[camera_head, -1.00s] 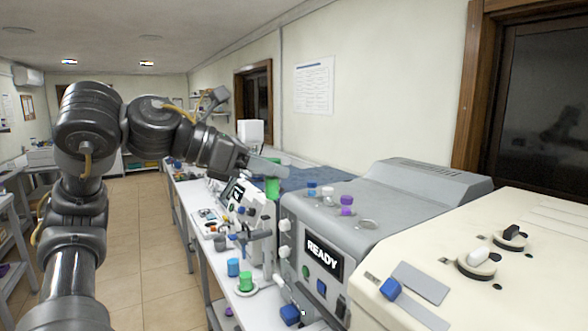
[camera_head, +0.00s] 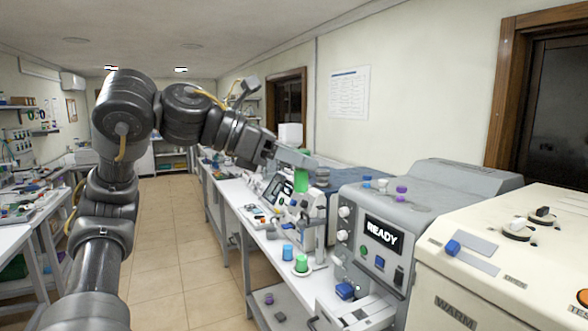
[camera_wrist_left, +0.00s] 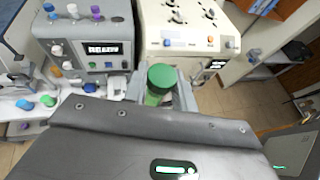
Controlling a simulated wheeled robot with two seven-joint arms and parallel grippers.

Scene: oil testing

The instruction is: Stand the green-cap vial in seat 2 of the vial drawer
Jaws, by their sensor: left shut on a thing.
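My left gripper (camera_head: 302,163) is shut on the green-cap vial (camera_head: 301,181) and holds it up in the air above the bench. In the left wrist view the vial's round green cap (camera_wrist_left: 162,76) faces the camera, with green glass below it between the fingers. A light slotted part (camera_head: 368,314) juts out low at the front of the grey READY machine. It may be the vial drawer, but its seats cannot be made out. My right gripper is not in view.
The grey READY machine (camera_head: 420,198) and a cream machine (camera_head: 500,258) stand at the right. The tiled aisle (camera_head: 175,240) at the left is clear.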

